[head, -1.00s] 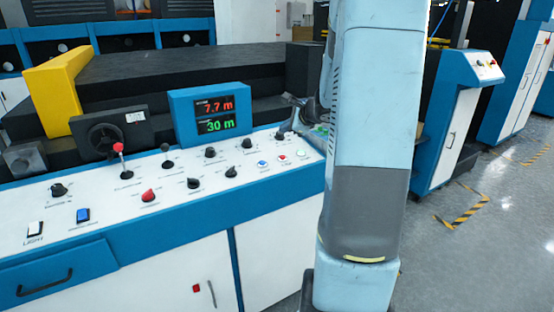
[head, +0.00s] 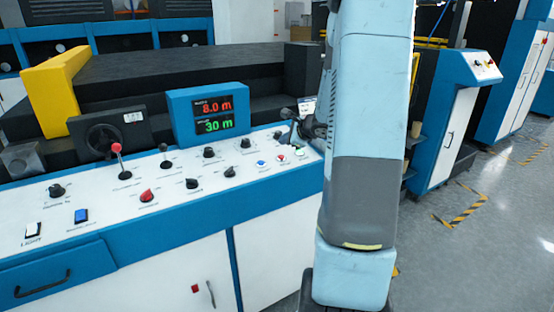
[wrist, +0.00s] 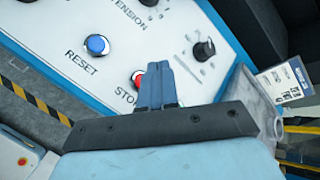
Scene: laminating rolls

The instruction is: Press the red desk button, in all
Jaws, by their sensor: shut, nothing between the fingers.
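The red button (head: 282,157) sits on the white top of the control desk, between a blue button and a green one. In the wrist view the red button (wrist: 136,79) is marked with a partly covered label, "STO...", and my fingers hide part of it. My gripper (wrist: 157,68) is shut with nothing in it, its fingertips over the desk just right of the button in that view. In the head view my gripper (head: 290,138) is low over the right end of the desk. Whether it touches the button cannot be told.
The blue RESET button (wrist: 97,45) is close beside the red one. Black knobs (head: 246,143) and a red-topped lever (head: 117,148) stand on the desk. A white tag (wrist: 283,82) is near my gripper.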

